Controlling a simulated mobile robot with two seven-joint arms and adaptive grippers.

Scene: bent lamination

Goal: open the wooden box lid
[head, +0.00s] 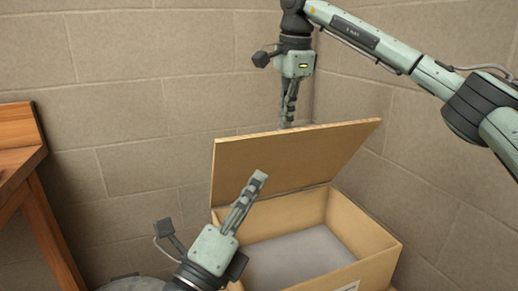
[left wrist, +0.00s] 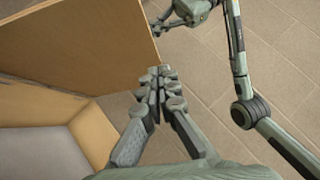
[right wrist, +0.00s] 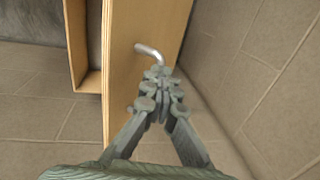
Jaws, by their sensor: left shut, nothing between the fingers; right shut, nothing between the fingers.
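The wooden box (head: 368,232) stands with its lid (head: 310,158) raised, so its grey-bottomed inside shows. In the left wrist view the lid (left wrist: 75,40) fills the upper left, above the box wall (left wrist: 95,135). My left gripper (head: 260,177) is shut and empty, in front of the lid's inner face in the head view; I cannot tell whether it touches. My right gripper (head: 288,124) is shut and empty at the lid's far side, its tips partly hidden by the top edge. In the right wrist view a metal handle (right wrist: 149,52) on the lid lies by its fingertips (right wrist: 160,75).
Block walls (head: 130,100) close in behind and to the right of the box. A wooden table or bench (head: 20,150) stands at the left edge. A pale label (head: 348,286) is on the box's front, at the picture's bottom. The box's inside looks empty where visible.

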